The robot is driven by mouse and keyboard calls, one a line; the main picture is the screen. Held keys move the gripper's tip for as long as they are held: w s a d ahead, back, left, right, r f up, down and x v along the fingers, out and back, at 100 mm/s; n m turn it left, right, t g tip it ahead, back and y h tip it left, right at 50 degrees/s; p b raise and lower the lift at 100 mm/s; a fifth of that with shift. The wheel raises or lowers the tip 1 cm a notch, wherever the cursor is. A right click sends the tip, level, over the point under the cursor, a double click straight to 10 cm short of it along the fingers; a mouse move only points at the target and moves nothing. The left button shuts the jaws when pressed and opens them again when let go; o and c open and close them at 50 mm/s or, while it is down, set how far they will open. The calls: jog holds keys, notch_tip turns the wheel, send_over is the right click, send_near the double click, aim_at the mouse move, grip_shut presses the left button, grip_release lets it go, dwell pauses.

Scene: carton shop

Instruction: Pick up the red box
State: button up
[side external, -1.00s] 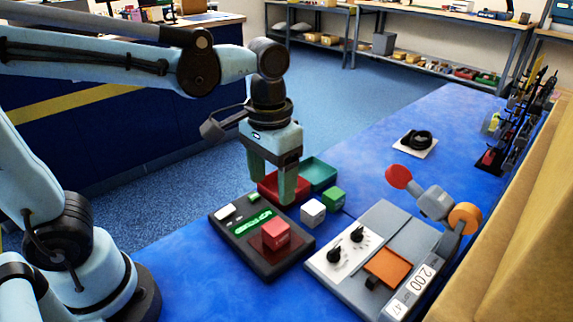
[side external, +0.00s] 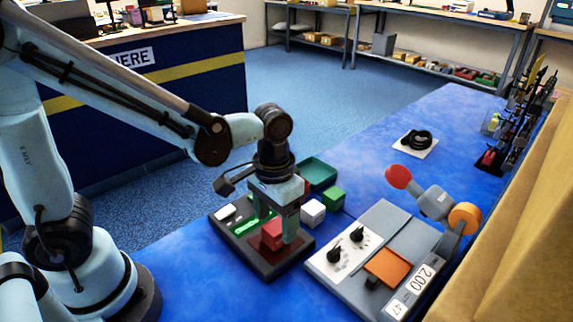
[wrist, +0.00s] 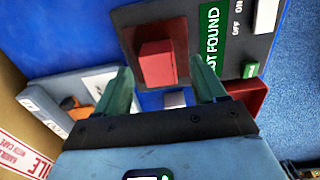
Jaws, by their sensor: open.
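The red box (side external: 272,233) sits on a dark red square on the black scale-like panel (side external: 260,266). In the wrist view the red box (wrist: 157,63) lies ahead of the fingertips, roughly in line with the gap between them. My gripper (side external: 274,228) is open, low over the panel, with its green fingers close to the box in the side view. In the wrist view my gripper (wrist: 166,84) shows both fingers spread with nothing held. Part of the box is hidden behind a finger in the side view.
A white cube (side external: 312,212) and a green cube (side external: 334,197) stand just behind the panel, near a green tray (side external: 318,173). A grey device with knobs and an orange plate (side external: 387,267) stands to the right.

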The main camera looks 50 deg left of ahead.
jog(key=shift+f, duration=1.35)
jog(key=shift+c, duration=0.3)
jog(key=c, duration=1.2)
jog(key=shift+o, duration=0.2)
jog(key=shift+r, duration=0.2)
